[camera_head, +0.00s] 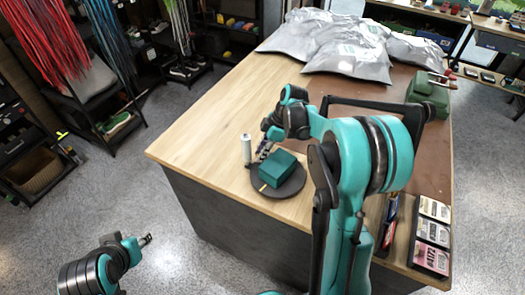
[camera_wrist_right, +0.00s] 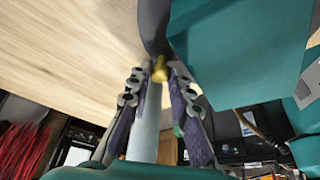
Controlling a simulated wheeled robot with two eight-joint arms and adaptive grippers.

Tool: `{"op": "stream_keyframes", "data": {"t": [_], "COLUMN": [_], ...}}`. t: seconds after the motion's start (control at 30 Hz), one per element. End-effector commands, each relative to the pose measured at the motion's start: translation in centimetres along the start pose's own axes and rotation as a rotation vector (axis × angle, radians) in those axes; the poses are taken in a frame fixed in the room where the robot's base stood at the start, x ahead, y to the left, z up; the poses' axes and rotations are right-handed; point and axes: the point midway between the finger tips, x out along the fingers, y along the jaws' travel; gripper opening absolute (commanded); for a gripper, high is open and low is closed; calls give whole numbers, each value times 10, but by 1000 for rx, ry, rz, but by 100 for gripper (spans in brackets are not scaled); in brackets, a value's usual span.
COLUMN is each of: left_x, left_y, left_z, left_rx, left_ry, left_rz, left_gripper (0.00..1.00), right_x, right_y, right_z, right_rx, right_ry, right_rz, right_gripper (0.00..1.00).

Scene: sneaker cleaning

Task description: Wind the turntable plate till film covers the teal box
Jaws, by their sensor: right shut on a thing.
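The dark round turntable plate (camera_head: 292,189) lies near the table's left front corner. The teal box (camera_head: 278,166) sits on it, its visible faces plain teal; it fills the upper right of the right wrist view (camera_wrist_right: 215,50). A pale upright roll (camera_head: 246,148) stands at the plate's left. My right gripper (camera_head: 260,157) reaches down between roll and box. In the wrist view its fingertips close around a small yellow knob (camera_wrist_right: 160,68) by the plate's edge. My left gripper (camera_head: 147,239) hangs low, off the table; its jaw gap is too small to read.
Silvery bags (camera_head: 340,45) lie at the table's far end. A green device (camera_head: 428,92) stands at the right edge. A dark tray of cards (camera_head: 432,236) lies at the front right. The wooden top (camera_head: 215,118) left of and behind the plate is clear.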

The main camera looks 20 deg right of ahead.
Motion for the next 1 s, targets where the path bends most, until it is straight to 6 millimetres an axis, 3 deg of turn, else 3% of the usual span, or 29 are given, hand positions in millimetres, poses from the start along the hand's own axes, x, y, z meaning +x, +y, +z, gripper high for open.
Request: {"op": "stream_keyframes", "data": {"t": [0.73,0.77,0.83,1.0], "left_x": [0,0,0,0], "left_y": [0,0,0,0], "left_z": [0,0,0,0], "left_rx": [0,0,0,0], "left_ry": [0,0,0,0], "left_rz": [0,0,0,0], "left_gripper": [40,40,40,40], "right_x": [2,2,2,1], "right_y": [-3,-3,-3,-3], "right_z": [-1,-1,-2,-2], "right_rx": [-44,-44,-44,-44], "right_ry": [-3,-3,-3,-2], "right_rz": [-20,-20,-20,-19], "right_gripper": [0,22,40,40]}}
